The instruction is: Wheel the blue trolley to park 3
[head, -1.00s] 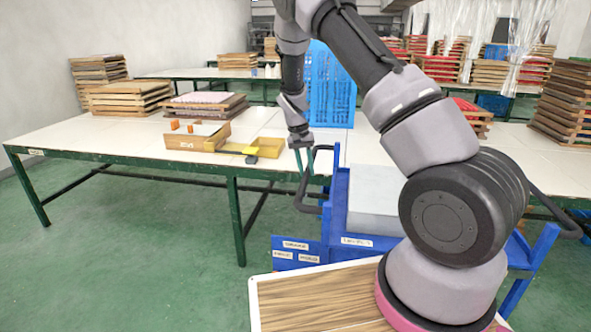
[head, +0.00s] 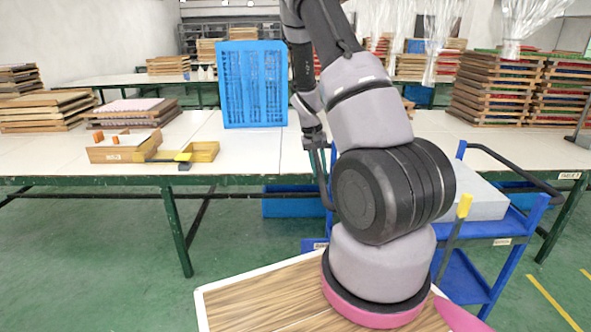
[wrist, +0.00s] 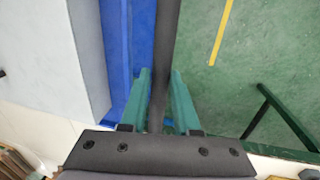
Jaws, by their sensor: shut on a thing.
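The blue trolley (head: 505,285) stands at the right in the head view, partly behind my arm, with a grey block (head: 488,203) on its top. My gripper (head: 318,160) is at the trolley's left side, at the dark handle bar (head: 328,197). In the wrist view my gripper (wrist: 160,85) is shut with its green fingers on both sides of the dark handle bar (wrist: 166,40). The blue trolley edge (wrist: 115,45) and the grey block (wrist: 82,50) show to its left. No parking bay marked 3 can be read in these views.
A long white table (head: 225,155) with green legs stands behind the trolley. It bears a blue crate (head: 252,85), a wooden tray (head: 120,150) and stacked frames (head: 495,88). Green floor (head: 90,265) is open at left. Yellow floor lines (head: 552,300) show at lower right.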

